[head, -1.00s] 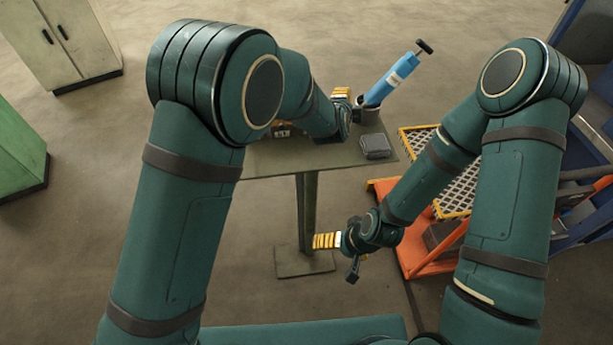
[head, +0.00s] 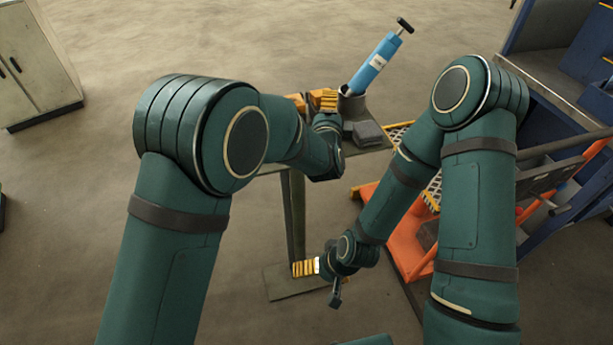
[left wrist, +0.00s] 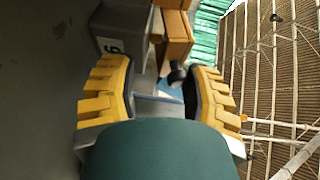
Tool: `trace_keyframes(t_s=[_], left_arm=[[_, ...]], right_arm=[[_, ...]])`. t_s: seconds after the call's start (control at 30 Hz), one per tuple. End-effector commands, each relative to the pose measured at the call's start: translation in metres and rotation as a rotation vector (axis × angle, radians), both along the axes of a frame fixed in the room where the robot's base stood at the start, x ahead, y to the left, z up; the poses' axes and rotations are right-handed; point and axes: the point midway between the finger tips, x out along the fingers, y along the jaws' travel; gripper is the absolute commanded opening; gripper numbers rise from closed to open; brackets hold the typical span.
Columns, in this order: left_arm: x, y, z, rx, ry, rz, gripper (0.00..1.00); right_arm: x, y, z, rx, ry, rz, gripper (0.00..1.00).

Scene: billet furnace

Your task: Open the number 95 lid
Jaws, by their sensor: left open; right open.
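No lid marked 95 can be made out in full. In the left wrist view a white label (left wrist: 112,45) with one readable digit, a 6 or a 9, sits on a grey surface at the upper left. My left gripper (left wrist: 158,85) is open there, with an orange-brown block (left wrist: 177,40) and a small black knob (left wrist: 178,72) beyond its fingers. In the head view its yellow fingers show above the table's far side, partly hidden by my left arm. My right gripper (head: 305,268) is open and empty, low beside the table's leg.
The table (head: 362,163) holds a dark grey box (head: 367,134) and a blue cylinder (head: 374,66) with a black handle, tilted in a dark holder (head: 351,104). An orange frame (head: 402,238) and blue structure (head: 565,75) stand right. A cabinet (head: 35,65) stands far left.

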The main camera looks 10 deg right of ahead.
Motion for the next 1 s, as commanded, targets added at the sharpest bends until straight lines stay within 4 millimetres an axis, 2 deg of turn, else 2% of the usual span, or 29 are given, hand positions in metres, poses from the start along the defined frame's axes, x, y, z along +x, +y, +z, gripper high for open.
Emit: trace_keyframes(t_s=[0.03, 0.1, 0.27, 0.87, 1.0], left_arm=[[0.000, 0.000, -0.008, 0.001, -0.021, 0.000, 0.49], [0.000, 0.000, -0.011, 0.004, -0.054, 0.001, 0.49], [-0.028, 0.008, -0.003, 0.006, -0.056, -0.002, 0.49], [-0.132, 0.042, -0.004, 0.006, -0.055, -0.002, 0.49], [-0.125, 0.058, -0.020, -0.047, 0.029, 0.012, 0.49]], right_arm=[[0.000, 0.000, -0.012, 0.000, 0.000, 0.000, 1.00], [0.000, 0.000, -0.021, 0.000, 0.000, 0.000, 1.00], [0.000, 0.000, -0.010, 0.000, 0.000, 0.000, 1.00], [0.000, 0.000, -0.001, 0.000, 0.000, 0.000, 1.00], [0.000, 0.000, 0.001, 0.000, 0.000, 0.000, 1.00]])
